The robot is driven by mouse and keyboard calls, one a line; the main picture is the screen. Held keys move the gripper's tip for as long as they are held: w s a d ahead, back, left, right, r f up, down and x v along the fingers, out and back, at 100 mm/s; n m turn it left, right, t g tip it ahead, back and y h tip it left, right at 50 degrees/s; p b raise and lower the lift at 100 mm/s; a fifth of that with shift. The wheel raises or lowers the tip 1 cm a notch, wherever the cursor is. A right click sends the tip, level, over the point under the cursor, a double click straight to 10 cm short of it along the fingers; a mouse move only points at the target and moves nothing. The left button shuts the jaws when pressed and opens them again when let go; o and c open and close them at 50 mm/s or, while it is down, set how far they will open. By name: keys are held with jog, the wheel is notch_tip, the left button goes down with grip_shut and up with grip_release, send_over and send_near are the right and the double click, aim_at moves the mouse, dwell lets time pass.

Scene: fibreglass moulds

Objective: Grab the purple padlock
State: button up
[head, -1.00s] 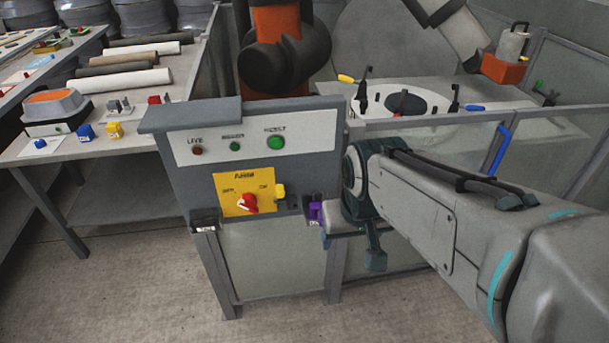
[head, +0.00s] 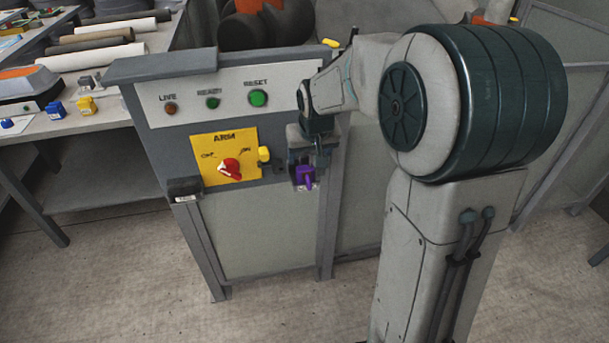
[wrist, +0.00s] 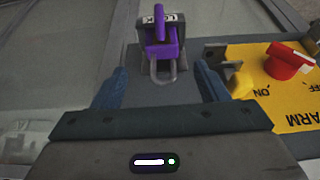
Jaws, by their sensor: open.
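The purple padlock (head: 304,176) hangs at a small holder on the right front of the grey control cabinet, to the right of the yellow switch plate. In the wrist view the padlock (wrist: 161,45) shows its purple body with its metal shackle toward my gripper. My gripper (head: 310,160) is at the padlock in the head view, its fingers partly hidden there. In the wrist view my gripper (wrist: 158,82) has its two blue fingers apart, one either side of the shackle, with the purple body beyond the tips. Nothing is held.
The yellow plate (head: 224,157) carries a red rotary switch (head: 230,169). A yellow padlock-like piece (head: 264,155) sticks out between the plate and the purple padlock. A dark box (head: 185,188) is on the cabinet's left corner. The floor in front is clear.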

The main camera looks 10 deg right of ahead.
aim_at(306, 170)
jog(key=x, duration=0.7)
jog(key=shift+s+a+f+b, duration=0.2)
jog(key=shift+f+b, duration=0.15)
jog(key=shift+b, duration=0.05)
jog(key=c, duration=1.1)
jog(key=shift+r, duration=0.1)
